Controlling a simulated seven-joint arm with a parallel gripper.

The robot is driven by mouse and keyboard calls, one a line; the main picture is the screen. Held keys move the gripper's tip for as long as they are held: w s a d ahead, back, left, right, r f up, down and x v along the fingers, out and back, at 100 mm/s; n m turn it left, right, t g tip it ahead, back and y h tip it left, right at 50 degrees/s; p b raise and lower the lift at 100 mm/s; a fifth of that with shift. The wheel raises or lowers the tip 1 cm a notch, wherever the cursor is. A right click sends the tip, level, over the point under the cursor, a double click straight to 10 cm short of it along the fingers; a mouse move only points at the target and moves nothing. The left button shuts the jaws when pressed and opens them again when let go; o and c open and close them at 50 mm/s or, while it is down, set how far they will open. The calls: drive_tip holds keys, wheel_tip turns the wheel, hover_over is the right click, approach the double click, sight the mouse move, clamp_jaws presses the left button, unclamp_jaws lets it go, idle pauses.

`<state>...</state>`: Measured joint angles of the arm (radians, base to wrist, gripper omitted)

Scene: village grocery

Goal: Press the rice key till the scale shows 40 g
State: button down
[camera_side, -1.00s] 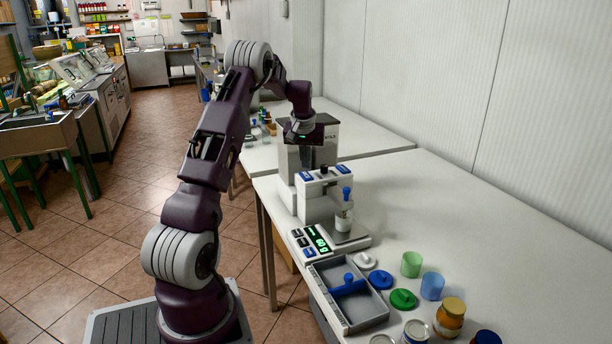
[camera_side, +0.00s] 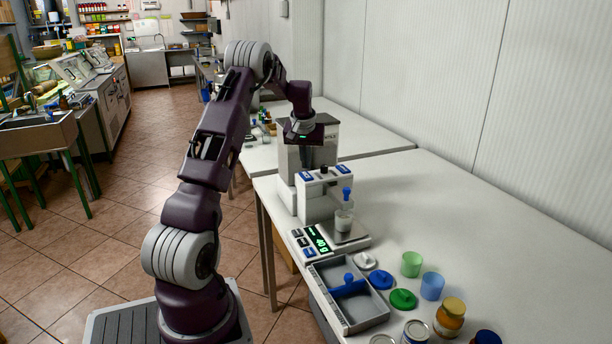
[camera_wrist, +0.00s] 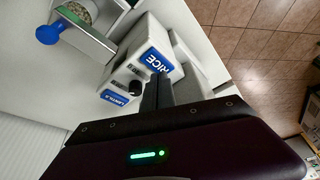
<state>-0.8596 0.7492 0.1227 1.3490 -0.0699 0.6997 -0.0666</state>
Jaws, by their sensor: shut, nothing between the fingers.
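The white dispenser (camera_side: 318,202) carries two blue labels. The rice key's label (camera_wrist: 158,62) and the lentils label (camera_wrist: 118,97) face the wrist camera, with a black knob between them. My gripper (camera_wrist: 158,94) is shut and empty, over the dispenser close beside the rice label; I cannot tell whether it touches the key. In the side view my gripper (camera_side: 302,140) hangs above the dispenser's rear. The scale's green display (camera_side: 319,239) appears to read 40 g. A cup (camera_side: 343,220) with pale grains (camera_wrist: 75,12) stands on the scale's plate, with a blue-knobbed piece (camera_side: 347,191) at it.
A grey tray (camera_side: 374,319) with a blue tool lies in front of the scale. Lids, a green cup (camera_side: 411,264), a blue cup (camera_side: 432,285) and jars (camera_side: 449,317) stand to its right. A tall metal-and-white machine stands behind the dispenser. The table's right rear is clear.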

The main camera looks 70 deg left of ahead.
sight(306, 176)
drive_tip(key=shift+r, duration=2.55)
drive_tip(key=d+r+m+t, duration=0.1)
drive_tip(key=d+r, duration=0.3)
drive_tip(key=d, duration=0.3)
drive_tip(key=d+r+m+h, duration=0.1)
drive_tip(key=d+r+m, duration=0.15)
drive_tip(key=d, duration=0.55)
drive_tip(key=d+r+m+t, duration=0.1)
drive_tip(key=d+r, duration=0.3)
drive_tip(key=d, duration=0.3)
drive_tip(key=s+d+r+m+h, duration=0.1)
drive_tip(key=s+d, duration=0.2)
drive_tip(key=d, duration=0.4)
drive_tip(key=s+d+r+m, duration=0.2)
drive_tip(key=s+d, duration=0.1)
drive_tip(key=d, duration=0.4)
drive_tip(key=s+d+f+m, duration=0.2)
drive_tip(key=s+d, duration=0.3)
drive_tip(key=s, duration=0.3)
drive_tip(key=s+d+f+m+t+h, duration=0.1)
drive_tip(key=s+d+f+m, duration=0.1)
drive_tip(key=s+d, duration=0.4)
drive_tip(key=shift+s+f+t, duration=0.3)
drive_tip(key=shift+s+f, duration=0.4)
drive_tip(key=shift+s, duration=0.15)
